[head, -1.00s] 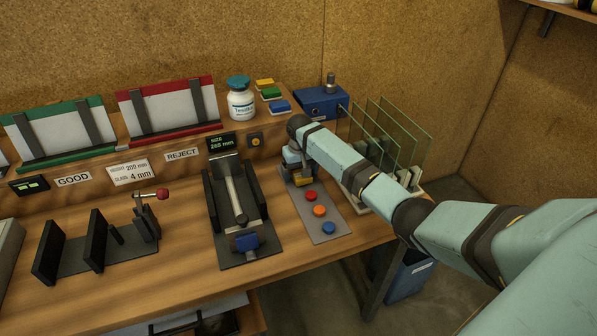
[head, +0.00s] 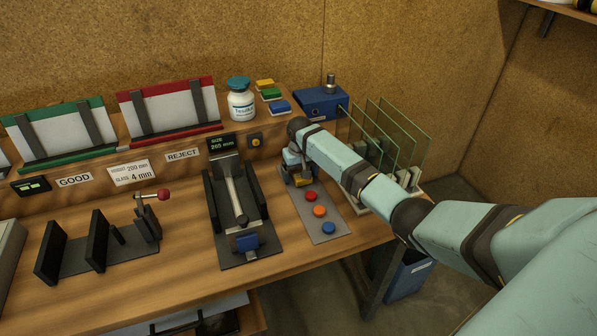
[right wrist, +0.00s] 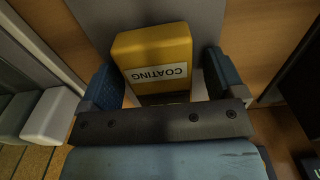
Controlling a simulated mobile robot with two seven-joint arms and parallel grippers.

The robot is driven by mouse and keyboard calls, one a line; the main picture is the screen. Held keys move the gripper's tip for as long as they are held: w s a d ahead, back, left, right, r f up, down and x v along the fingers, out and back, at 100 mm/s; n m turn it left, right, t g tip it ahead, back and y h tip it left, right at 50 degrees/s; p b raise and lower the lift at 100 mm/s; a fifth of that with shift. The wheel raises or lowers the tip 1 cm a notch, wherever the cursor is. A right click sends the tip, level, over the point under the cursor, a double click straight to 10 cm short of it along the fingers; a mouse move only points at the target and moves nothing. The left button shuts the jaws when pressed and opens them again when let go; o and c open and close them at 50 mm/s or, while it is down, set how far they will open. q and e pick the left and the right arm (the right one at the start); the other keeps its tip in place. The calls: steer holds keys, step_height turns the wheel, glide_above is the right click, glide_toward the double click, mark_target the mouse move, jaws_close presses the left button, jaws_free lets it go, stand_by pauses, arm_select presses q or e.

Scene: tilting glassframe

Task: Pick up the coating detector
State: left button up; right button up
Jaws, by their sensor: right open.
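The coating detector (right wrist: 153,58) is a yellow block with a white COATING label. In the right wrist view it stands between the two blue fingers of my right gripper (right wrist: 162,82). The fingers are open, one on each side of it, and a gap shows by the right finger. In the head view my right gripper (head: 298,170) is low over a grey plate behind three buttons. Only a small yellow part of the detector (head: 304,181) shows beneath it there. My left gripper is not in view.
The grey plate (head: 328,229) carries red, orange and blue buttons. A rack with upright glass panes (head: 411,135) stands close to the right of my arm. A black slide fixture (head: 212,215) is to the left. A blue box (head: 321,101) stands behind.

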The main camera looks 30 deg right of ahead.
steer(key=c, duration=1.1)
